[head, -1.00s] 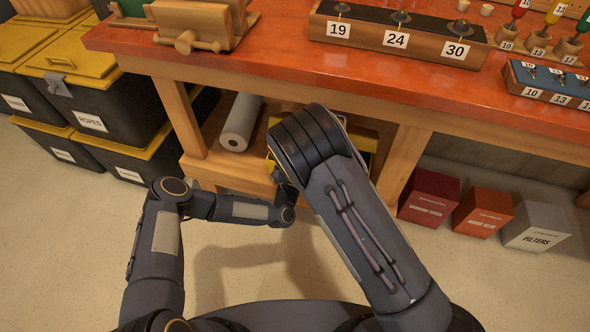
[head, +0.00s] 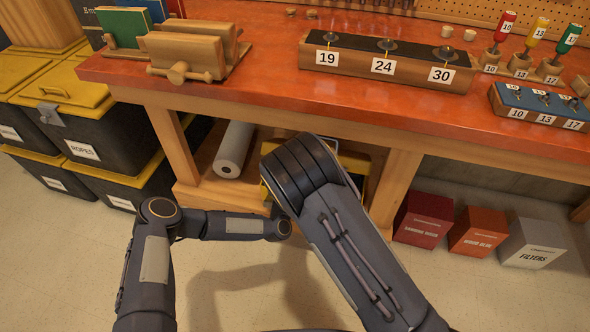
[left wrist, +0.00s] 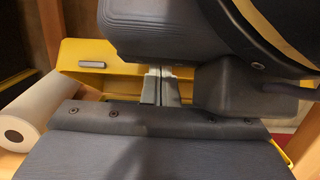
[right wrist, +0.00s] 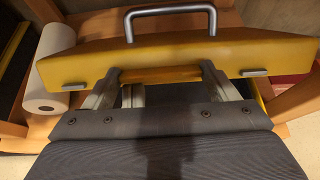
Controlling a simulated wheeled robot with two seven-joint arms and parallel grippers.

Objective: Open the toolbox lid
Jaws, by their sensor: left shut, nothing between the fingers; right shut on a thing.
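The yellow toolbox (head: 356,162) is on the low shelf under the workbench, mostly hidden behind my right arm in the head view. In the right wrist view its yellow lid (right wrist: 210,52) shows a metal handle (right wrist: 170,12) and two latches. My right gripper (right wrist: 160,75) is shut on a yellow bar at the lid's front edge, one finger at each end. I cannot tell how far the lid is raised. My left gripper (left wrist: 160,84) is shut and empty in front of the toolbox's yellow surface (left wrist: 115,52). In the head view both grippers are hidden.
A white roll (head: 234,150) lies left of the toolbox on the shelf. A table leg (head: 398,190) stands right of it, then several boxes, including a red one (head: 423,218). Black bins with yellow lids (head: 80,95) stand left. The workbench top (head: 255,75) overhangs the shelf.

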